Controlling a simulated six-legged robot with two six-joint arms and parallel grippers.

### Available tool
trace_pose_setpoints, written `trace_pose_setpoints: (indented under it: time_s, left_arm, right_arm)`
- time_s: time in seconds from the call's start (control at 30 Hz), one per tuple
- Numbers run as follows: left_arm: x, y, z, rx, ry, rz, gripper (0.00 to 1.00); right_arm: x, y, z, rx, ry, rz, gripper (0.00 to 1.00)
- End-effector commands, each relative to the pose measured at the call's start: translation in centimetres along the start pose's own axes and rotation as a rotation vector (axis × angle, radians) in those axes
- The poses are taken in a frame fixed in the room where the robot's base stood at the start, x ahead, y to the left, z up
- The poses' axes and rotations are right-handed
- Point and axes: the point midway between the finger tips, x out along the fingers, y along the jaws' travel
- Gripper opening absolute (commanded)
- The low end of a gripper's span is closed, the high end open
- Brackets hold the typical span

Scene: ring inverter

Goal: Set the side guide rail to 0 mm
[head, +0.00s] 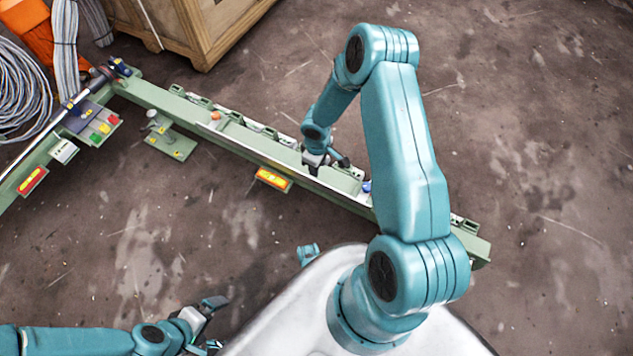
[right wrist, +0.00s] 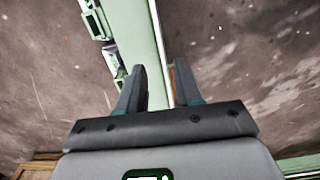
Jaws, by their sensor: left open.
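A long pale green rail assembly (head: 460,235) runs across the floor from upper left to right. A thin bright guide strip (head: 270,160) runs along it, and shows in the right wrist view (right wrist: 159,40). I cannot read any millimetre scale. My right gripper (head: 327,160) is low over the middle of the rail, near a blue knob (head: 367,187). In the right wrist view its fingers (right wrist: 160,90) stand apart, with the rail seen between them; contact cannot be told. My left gripper (head: 212,322) is open and empty at the lower left, well away from the rail.
A second green beam with a metal rod and coloured buttons (head: 103,128) joins at the left. A small green bracket (head: 172,143) stands before the rail. A wooden crate (head: 205,25) and coiled cable (head: 28,90) lie behind. Floor (head: 540,130) at right is clear.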

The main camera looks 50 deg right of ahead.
Motion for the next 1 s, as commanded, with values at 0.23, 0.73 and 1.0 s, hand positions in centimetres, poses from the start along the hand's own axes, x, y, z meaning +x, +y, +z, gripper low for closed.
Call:
trace_pose_setpoints:
  time_s: [0.23,0.73,1.0]
  left_arm:
    - [2.4,-0.9,0.0,0.0,0.0,0.0,1.0]
    - [3.3,-1.5,-0.5,-0.012,0.011,-0.001,1.0]
    - [3.2,-1.5,-0.5,-0.012,0.012,-0.001,1.0]
  right_arm:
    - [6.5,-0.1,0.2,-0.001,-0.001,-0.003,0.34]
    - [10.7,0.1,-0.3,-0.002,0.001,-0.001,0.34]
    - [10.7,0.1,-0.3,-0.002,0.001,-0.001,0.0]
